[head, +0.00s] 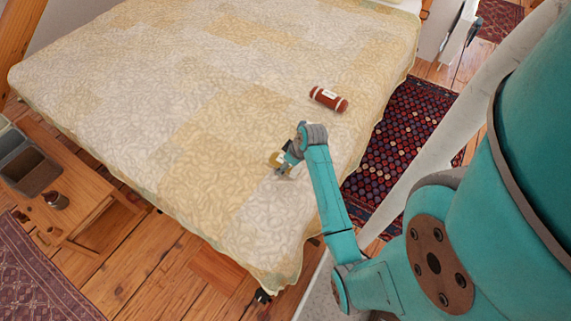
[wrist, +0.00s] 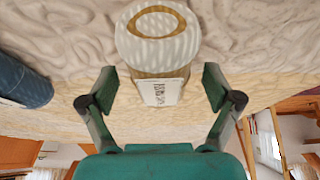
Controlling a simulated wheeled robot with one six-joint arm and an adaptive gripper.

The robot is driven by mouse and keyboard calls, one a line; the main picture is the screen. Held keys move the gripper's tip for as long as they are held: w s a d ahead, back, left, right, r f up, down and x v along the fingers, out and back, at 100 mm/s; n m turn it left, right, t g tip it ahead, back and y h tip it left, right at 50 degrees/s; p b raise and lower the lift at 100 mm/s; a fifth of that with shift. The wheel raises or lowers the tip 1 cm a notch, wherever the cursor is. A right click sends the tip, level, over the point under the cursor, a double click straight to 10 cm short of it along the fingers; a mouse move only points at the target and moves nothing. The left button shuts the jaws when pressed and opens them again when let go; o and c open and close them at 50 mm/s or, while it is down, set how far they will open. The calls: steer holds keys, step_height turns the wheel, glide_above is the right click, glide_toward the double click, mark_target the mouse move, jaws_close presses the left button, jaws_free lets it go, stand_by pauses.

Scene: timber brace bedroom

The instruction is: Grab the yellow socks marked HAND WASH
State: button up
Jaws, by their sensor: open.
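A rolled pair of mustard-yellow and white socks (wrist: 158,36) lies on the bed, with a white label (wrist: 165,90) facing my gripper; the print on it is too small to read surely. In the head view the yellow socks (head: 276,158) show only partly beside my gripper (head: 287,164), which hides the rest. In the wrist view my gripper (wrist: 160,84) is open, one finger on each side of the label end. The socks are ahead of and between the fingertips, and I see no clear contact.
A red-brown roll with white bands and a label (head: 328,98) lies farther back on the patterned bedcover (head: 130,85). A dark blue roll (wrist: 24,80) lies left in the wrist view. A wooden bench (head: 95,222) with a grey tray (head: 30,172) stands left.

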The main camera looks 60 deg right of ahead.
steer(key=c, duration=1.2)
steer(key=shift+c, duration=0.2)
